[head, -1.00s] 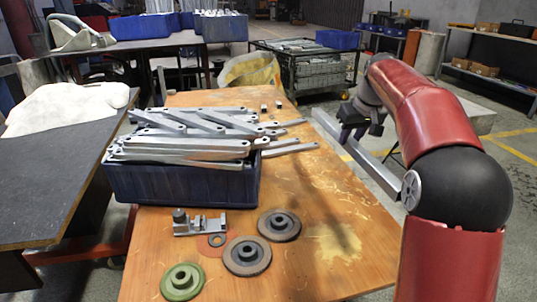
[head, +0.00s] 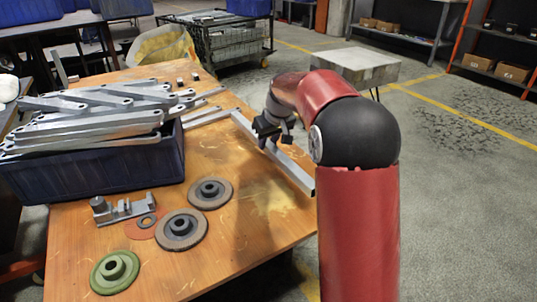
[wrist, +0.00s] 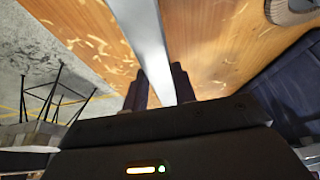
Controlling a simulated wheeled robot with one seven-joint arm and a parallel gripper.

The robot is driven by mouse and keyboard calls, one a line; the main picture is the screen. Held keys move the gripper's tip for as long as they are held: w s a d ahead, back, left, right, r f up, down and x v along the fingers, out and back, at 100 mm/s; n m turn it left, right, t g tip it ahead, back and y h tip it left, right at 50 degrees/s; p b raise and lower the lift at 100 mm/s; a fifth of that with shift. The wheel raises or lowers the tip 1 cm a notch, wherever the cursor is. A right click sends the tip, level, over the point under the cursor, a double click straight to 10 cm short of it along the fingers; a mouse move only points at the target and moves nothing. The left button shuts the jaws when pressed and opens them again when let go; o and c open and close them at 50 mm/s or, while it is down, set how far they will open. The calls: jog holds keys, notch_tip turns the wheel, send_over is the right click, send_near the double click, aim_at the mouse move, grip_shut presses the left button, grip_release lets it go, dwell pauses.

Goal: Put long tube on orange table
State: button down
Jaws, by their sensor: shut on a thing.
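A long grey metal tube (head: 291,169) lies across the right part of the orange wooden table (head: 215,252) in the head view, or just above it; I cannot tell if it touches the top. My gripper (head: 268,134) is shut on the tube near its middle. In the wrist view the tube (wrist: 147,40) runs between the two dark fingers of my gripper (wrist: 157,90), with the orange tabletop (wrist: 215,45) behind it. In the head view the tube's near end reaches the table's right edge.
A blue crate (head: 95,175) heaped with metal brackets (head: 85,120) stands on the table's left. Grinding discs (head: 182,229) and a small metal fixture (head: 122,208) lie in front of it. A grey block-topped stand (head: 355,66) is beyond my arm.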

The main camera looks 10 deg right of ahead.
aim_at(268, 152)
jog(key=shift+f+b, duration=0.45)
jog(key=shift+f, duration=1.5)
jog(key=shift+f, duration=0.15)
jog(key=c, duration=1.1)
grip_release()
